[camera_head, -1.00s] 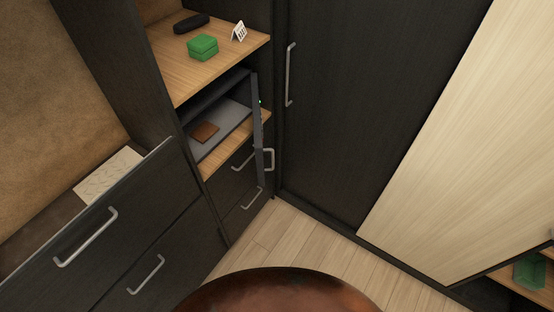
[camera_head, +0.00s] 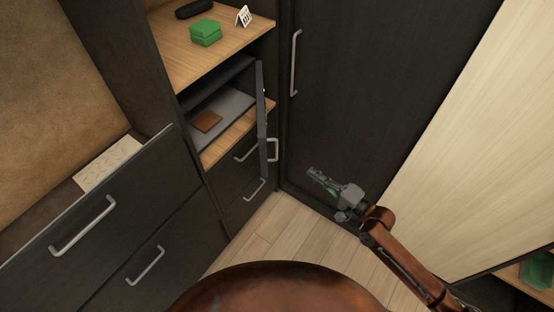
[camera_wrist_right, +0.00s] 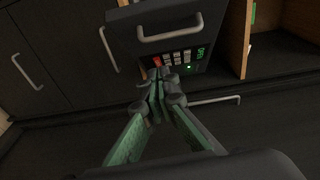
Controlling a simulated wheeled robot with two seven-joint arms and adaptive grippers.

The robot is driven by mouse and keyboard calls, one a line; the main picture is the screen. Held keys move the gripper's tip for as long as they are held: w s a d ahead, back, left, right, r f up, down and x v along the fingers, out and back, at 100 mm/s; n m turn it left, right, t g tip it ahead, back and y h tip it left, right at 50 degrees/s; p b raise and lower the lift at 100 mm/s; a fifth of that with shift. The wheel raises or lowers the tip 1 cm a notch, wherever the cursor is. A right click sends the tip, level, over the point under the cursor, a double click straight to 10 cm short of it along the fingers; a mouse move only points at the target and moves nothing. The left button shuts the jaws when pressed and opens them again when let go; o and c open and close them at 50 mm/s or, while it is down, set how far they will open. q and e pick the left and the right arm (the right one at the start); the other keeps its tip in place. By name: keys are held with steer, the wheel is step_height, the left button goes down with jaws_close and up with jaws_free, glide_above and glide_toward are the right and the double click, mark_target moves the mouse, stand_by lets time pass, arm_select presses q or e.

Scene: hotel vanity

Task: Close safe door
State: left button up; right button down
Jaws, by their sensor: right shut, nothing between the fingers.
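The safe (camera_head: 222,108) sits in the cabinet column with its inside exposed. Its dark door (camera_head: 262,110) stands open, seen nearly edge-on at the right side of the opening, with a handle (camera_head: 273,150) on its outer face. A brown flat item (camera_head: 207,121) lies inside. My right gripper (camera_head: 313,173) is shut and empty, to the right of and below the door in the head view. In the right wrist view, the shut fingertips (camera_wrist_right: 160,78) appear just below the door's keypad (camera_wrist_right: 178,59) and handle (camera_wrist_right: 170,31); contact cannot be told. My left gripper is not in view.
A green box (camera_head: 205,33), a dark case (camera_head: 194,9) and a small white card (camera_head: 243,16) stand on the shelf above. A drawer (camera_head: 88,222) at left is pulled open. A tall dark wardrobe door (camera_head: 365,90) stands right of the safe. The floor (camera_head: 262,235) is clear.

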steer(key=shift+y, duration=0.5)
steer(key=w+a, duration=0.1)
steer(key=a, duration=0.2)
steer(key=w+a+r+p, duration=0.1)
steer(key=w+a, duration=0.1)
steer(key=a, duration=0.1)
steer(key=w+a+r, duration=0.1)
steer(key=a, duration=0.1)
steer(key=shift+w+a+r, duration=0.25)
steer(key=shift+w+a, duration=0.15)
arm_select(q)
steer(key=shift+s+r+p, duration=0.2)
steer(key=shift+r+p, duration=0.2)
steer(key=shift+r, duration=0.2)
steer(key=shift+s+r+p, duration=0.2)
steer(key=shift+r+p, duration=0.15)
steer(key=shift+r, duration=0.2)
arm_select(e)
steer(key=shift+w+a+f, duration=0.1)
steer(key=shift+a, duration=2.1)
